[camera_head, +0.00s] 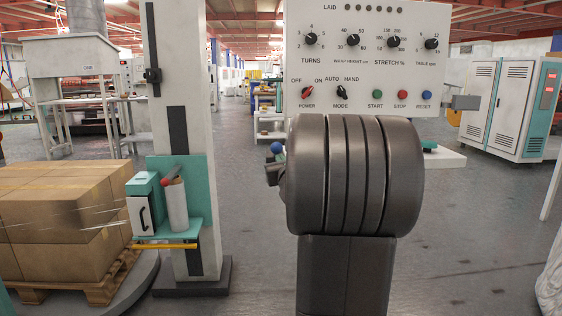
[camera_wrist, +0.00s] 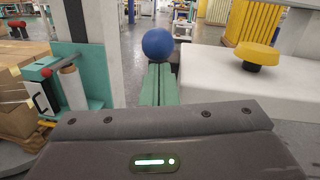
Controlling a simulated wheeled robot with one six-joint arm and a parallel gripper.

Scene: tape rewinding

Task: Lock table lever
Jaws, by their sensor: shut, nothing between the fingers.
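A lever's blue ball knob (camera_wrist: 158,43) stands just ahead of my fingertips in the wrist view. The lever's shaft below the ball is hidden behind the fingers. The ball also shows in the head view (camera_head: 277,148), at the left edge of my arm. My gripper (camera_wrist: 159,70) is seen as two green fingers side by side, shut and empty, pointing at the ball. Whether the fingertips touch the ball or lever I cannot tell. In the head view my own dark arm hides most of the gripper and the lever's mount.
A white block with a yellow mushroom button (camera_wrist: 261,55) lies to the right of the fingers. A control panel (camera_head: 367,60) stands behind my arm. A mast with a film carriage (camera_head: 166,200) and wrapped boxes (camera_head: 60,215) on a pallet stand to the left.

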